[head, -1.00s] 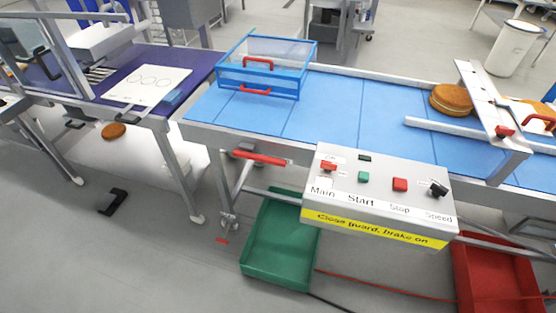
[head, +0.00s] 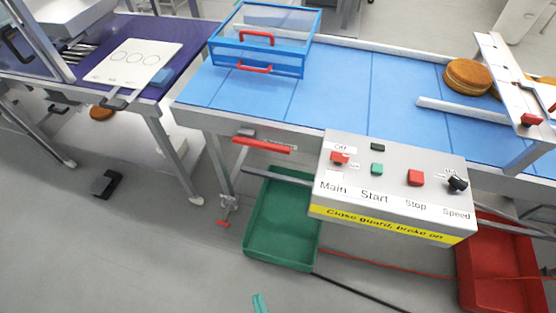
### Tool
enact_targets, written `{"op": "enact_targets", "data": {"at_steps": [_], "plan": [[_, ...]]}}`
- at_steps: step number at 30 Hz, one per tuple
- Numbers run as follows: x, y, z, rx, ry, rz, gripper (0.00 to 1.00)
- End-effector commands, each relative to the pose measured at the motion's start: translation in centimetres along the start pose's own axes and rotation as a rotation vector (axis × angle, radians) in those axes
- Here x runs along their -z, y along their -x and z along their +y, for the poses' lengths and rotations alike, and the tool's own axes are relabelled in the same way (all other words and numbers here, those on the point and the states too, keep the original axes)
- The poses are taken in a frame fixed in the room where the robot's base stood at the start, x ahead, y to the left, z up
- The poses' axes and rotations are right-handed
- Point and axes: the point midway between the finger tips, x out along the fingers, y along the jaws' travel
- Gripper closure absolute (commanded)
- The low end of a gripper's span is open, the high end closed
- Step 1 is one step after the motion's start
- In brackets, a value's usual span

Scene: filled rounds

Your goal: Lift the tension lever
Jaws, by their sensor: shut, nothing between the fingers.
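A red bar-shaped lever (head: 262,145) sticks out level from the front side of the blue belt conveyor (head: 330,90), below its edge and left of the control box. A small label beside it is too small to read, so I take it as the tension lever from its place and shape. Only the teal tip of my gripper (head: 259,303) shows, at the bottom edge. It is shut and empty, well below the lever and apart from it. The rest of my gripper is out of view.
The control box (head: 390,180) juts out right of the lever. A blue mesh guard (head: 265,38) with red handles stands on the belt. A green crate (head: 282,220) and a red crate (head: 500,265) lie on the floor below. Filled rounds (head: 467,78) sit at right.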

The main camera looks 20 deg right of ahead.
Motion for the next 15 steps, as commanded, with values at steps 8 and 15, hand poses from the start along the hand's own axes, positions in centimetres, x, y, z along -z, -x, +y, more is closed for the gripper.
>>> {"op": "enact_targets", "data": {"at_steps": [8,15], "plan": [[-3.0,-6.5,1.0,-0.007,-0.613,0.161,1.00],[-5.0,-14.4,3.1,0.056,-1.278,0.344,1.00]]}}
